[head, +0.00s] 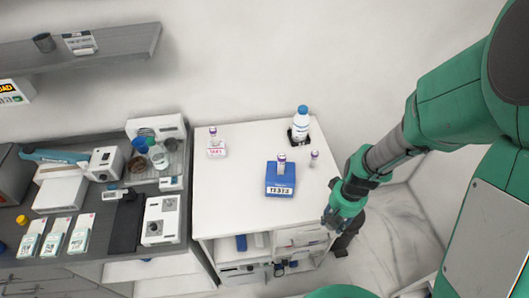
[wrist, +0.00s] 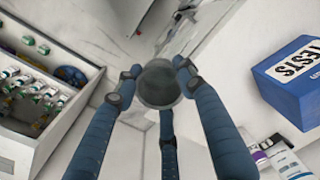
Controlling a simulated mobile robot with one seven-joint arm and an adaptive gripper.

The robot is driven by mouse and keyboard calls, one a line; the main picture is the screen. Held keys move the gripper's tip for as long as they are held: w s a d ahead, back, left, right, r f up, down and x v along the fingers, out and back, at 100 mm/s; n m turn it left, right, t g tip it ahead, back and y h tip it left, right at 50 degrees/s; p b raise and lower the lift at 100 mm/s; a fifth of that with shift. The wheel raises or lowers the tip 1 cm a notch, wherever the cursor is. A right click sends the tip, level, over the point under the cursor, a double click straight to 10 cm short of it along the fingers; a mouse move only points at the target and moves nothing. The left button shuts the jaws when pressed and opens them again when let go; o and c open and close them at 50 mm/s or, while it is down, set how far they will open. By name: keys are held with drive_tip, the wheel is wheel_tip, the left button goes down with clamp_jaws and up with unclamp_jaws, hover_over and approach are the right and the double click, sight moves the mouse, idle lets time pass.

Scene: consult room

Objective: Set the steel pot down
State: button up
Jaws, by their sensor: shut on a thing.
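A small round grey steel pot (wrist: 158,84) is in my gripper (wrist: 156,88) in the wrist view. The three blue fingers of my gripper close around its rim, and I look down into its open top. The pot cannot be made out there. What lies directly beneath the pot is hidden in the wrist view.
A grey cup (head: 44,42) stands on the wall shelf.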

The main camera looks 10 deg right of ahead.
wheel_tip(320, 180, up, 18)
drive_tip(key=w+a+r+n+p, duration=0.2)
drive_tip(key=w+a, duration=0.2)
drive_tip(key=w, duration=0.6)
drive_tip(key=w+a+r+n+p, duration=0.1)
drive_tip(key=w+a+n+p, duration=0.3)
drive_tip(key=w, duration=0.7)
drive_tip(key=w+a+f+p, duration=0.3)
drive_tip(key=w+a, duration=1)
drive_tip(key=a, duration=0.2)
drive_tip(key=shift+n+h, duration=0.3)
drive_tip(key=shift+n, duration=0.2)
wheel_tip(320, 180, down, 18)
drive_tip(key=shift+f, duration=0.1)
drive_tip(key=shift+w, duration=0.1)
drive_tip(key=p, duration=0.1)
hover_over(243, 140)
drive_tip(key=shift+f, duration=0.7)
drive_tip(key=shift+f+p, duration=0.4)
drive_tip(key=shift+f, duration=1.35)
